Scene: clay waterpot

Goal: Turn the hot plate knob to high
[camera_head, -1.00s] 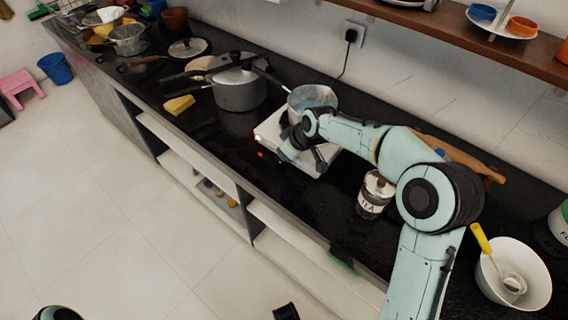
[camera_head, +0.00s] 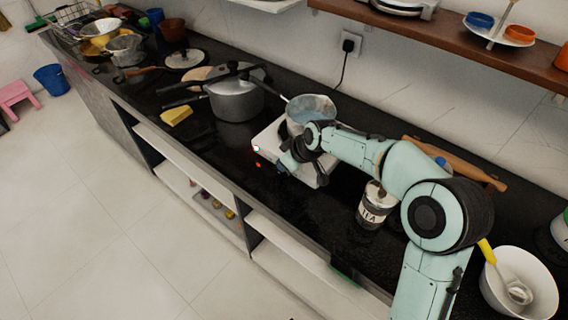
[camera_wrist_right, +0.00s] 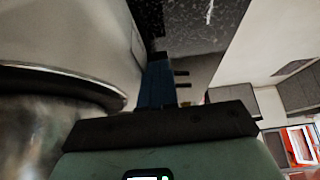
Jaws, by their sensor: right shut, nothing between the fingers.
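The white hot plate (camera_head: 268,146) stands on the black counter, with a metal pot (camera_head: 311,106) on top. A small red light glows at its front left corner. My right gripper (camera_head: 286,163) is low at the front of the hot plate, and my wrist covers much of that side. The knob cannot be made out. In the right wrist view the blue fingers (camera_wrist_right: 157,84) are shut and empty, beside the pale hot plate body (camera_wrist_right: 75,45). I cannot tell whether they touch it. My left gripper is not in view.
A pressure cooker (camera_head: 236,98) stands left of the hot plate, with a yellow sponge (camera_head: 176,115) nearby. A tea jar (camera_head: 375,206) is close to my right forearm. A rolling pin (camera_head: 455,163) lies behind the arm, and a white bowl (camera_head: 528,275) is at right.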

